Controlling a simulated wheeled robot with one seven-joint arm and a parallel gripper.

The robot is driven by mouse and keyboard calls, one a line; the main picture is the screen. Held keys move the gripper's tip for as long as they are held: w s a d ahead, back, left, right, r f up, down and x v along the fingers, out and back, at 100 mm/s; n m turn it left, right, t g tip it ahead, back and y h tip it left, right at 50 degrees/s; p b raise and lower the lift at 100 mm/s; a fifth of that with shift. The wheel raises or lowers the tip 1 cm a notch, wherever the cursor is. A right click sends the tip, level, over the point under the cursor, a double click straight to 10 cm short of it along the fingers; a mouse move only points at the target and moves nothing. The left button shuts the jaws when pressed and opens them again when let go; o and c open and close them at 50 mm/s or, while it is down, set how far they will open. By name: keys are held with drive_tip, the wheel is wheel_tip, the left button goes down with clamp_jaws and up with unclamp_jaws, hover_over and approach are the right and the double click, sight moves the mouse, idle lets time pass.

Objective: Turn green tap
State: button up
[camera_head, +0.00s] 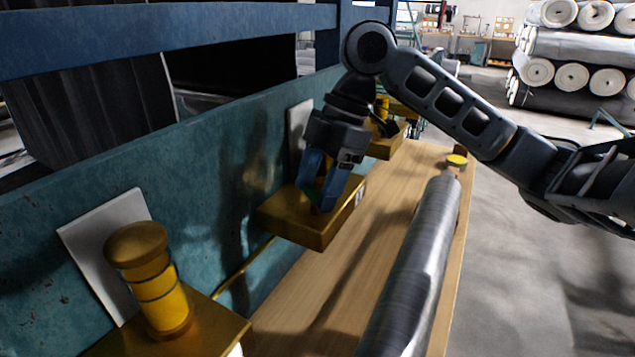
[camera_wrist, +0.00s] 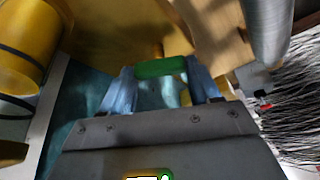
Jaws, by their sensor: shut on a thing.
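The green tap (camera_wrist: 160,67) shows in the wrist view as a green bar lying across between my two blue fingers. My gripper (camera_wrist: 162,84) is shut on it, with one finger at each end of the bar. In the head view my gripper (camera_head: 322,192) points down over a brass-coloured box (camera_head: 318,234) on the teal wall. Only a sliver of green shows there between the fingers. The fingers hide most of the tap, so I cannot tell its turn angle from the head view.
A yellow capped post (camera_head: 152,280) stands on a nearer brass box at lower left. A long grey roll (camera_head: 415,265) lies along the wooden bench (camera_head: 328,300), right of my gripper. Large stacked rolls (camera_head: 572,45) are far back right. Grey floor at right is open.

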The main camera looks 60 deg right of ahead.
drive_tip(key=m+t+h, duration=0.1)
drive_tip(key=m, duration=0.5)
drive_tip(key=shift+s+a+t+h, duration=0.1)
drive_tip(key=shift+a+t+h, duration=0.05)
drive_tip(key=shift+t+h, duration=0.25)
drive_tip(key=m+h, duration=0.1)
drive_tip(key=m, duration=0.1)
drive_tip(key=m+p, duration=0.1)
drive_tip(key=m, duration=0.2)
drive_tip(key=shift+a+t+h, duration=0.1)
drive_tip(key=shift+t+h, duration=0.2)
drive_tip(key=shift+h, duration=0.1)
drive_tip(key=shift+m, duration=0.4)
drive_tip(key=o, duration=1.1)
drive_tip(key=shift+c, duration=0.2)
drive_tip(key=p+v, duration=0.1)
drive_tip(key=v, duration=0.6)
drive_tip(key=shift+s+r+p, duration=0.2)
drive_tip(key=shift+r+p, duration=0.15)
drive_tip(key=shift+r, duration=0.05)
